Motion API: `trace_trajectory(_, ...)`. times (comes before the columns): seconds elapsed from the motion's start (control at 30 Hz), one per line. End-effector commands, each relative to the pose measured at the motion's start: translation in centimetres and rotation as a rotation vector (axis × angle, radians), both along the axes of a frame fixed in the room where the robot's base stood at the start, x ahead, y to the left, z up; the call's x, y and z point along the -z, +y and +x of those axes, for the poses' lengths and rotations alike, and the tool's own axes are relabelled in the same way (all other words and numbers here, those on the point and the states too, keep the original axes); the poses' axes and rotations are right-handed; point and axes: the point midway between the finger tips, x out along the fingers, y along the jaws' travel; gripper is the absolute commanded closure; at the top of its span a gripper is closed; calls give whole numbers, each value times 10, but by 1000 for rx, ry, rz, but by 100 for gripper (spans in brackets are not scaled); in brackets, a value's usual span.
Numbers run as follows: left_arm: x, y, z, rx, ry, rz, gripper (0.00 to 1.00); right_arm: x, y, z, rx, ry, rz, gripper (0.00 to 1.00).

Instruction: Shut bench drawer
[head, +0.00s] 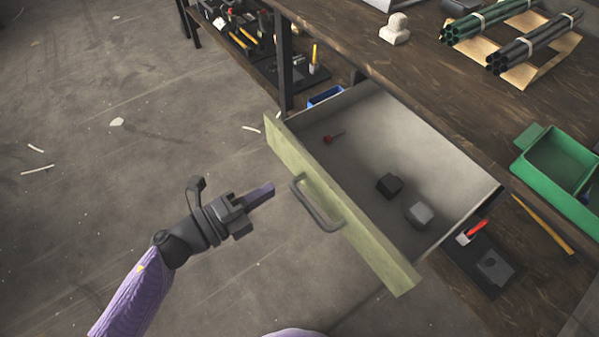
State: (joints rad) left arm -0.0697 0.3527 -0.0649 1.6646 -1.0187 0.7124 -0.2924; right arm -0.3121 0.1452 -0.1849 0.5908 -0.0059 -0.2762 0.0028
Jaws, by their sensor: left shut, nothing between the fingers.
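The bench drawer (455,187) is pulled well out from under the wooden bench. Its pale green front panel (372,250) faces my left arm and carries a dark bar handle (318,205). My right gripper is not in view.
The wooden bench top (420,70) carries bundles of green tubes (490,22) and a green tray (557,160). A dark bench leg (284,65) stands beyond the drawer. Tools lie on the lower shelf. The concrete floor at left is open, with small scraps.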

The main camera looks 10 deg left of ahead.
Motion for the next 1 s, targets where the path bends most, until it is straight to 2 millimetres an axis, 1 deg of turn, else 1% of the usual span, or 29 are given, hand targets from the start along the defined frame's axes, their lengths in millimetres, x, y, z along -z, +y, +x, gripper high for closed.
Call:
trace_trajectory(0.03,2,-8,8,1,-3,-1,100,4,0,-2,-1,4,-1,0)
trace_trajectory(0.2,2,-32,33,0,-1,-1,100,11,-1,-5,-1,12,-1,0)
trace_trajectory(0.3,2,-43,43,0,-1,-1,100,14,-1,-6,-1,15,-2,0)
trace_trajectory(0.4,1,-50,50,0,0,-1,100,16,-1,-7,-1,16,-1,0)
trace_trajectory(0.57,0,-53,53,-1,2,-1,100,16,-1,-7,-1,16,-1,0)
trace_trajectory(1.0,0,-53,53,-1,1,-1,100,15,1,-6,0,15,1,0)
